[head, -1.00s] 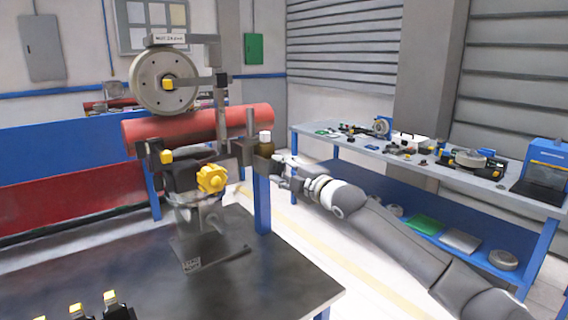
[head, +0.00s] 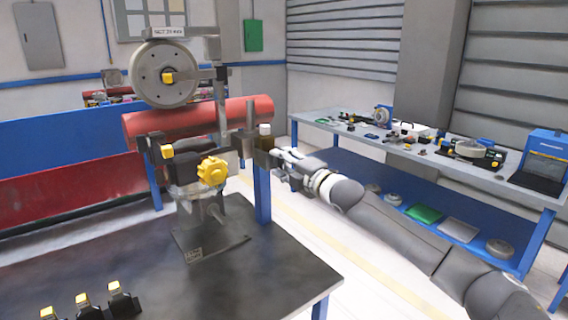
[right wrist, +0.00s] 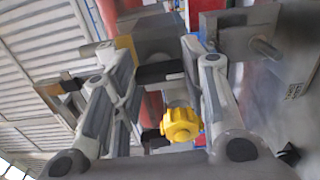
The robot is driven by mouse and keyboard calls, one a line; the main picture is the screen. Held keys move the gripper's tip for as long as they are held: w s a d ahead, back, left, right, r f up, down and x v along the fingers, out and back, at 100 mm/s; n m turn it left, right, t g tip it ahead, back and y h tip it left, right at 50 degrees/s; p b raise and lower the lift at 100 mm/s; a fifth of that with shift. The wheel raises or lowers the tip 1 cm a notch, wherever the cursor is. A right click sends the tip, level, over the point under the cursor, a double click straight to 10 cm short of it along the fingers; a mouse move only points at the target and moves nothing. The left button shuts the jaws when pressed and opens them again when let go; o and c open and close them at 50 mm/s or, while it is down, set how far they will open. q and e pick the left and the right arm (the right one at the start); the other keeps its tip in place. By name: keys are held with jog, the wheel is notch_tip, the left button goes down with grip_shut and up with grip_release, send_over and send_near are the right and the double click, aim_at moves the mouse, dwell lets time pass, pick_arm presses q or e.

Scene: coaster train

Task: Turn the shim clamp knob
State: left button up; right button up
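The yellow lobed shim clamp knob (head: 212,170) sits on the front of the dark clamp fixture (head: 186,163), above the metal bench. In the right wrist view the knob (right wrist: 181,124) shows between the spread fingers, beyond the gripper's base and touched by neither finger. My right gripper (head: 277,160) is right of the fixture in the head view, apart from the knob. In the right wrist view the gripper (right wrist: 150,52) is open and empty. My left gripper is not in view.
A red roller (head: 185,122) and a grey wheel (head: 164,75) are above the fixture. Several yellow-topped black pieces (head: 120,298) stand at the bench's front. A cluttered side table (head: 345,137) is at right.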

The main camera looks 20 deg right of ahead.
jog(key=o, duration=0.4)
jog(key=shift+s, duration=0.1)
jog(key=v, duration=1.1)
jog(key=shift+s+d, duration=0.1)
jog(key=shift+s, duration=0.3)
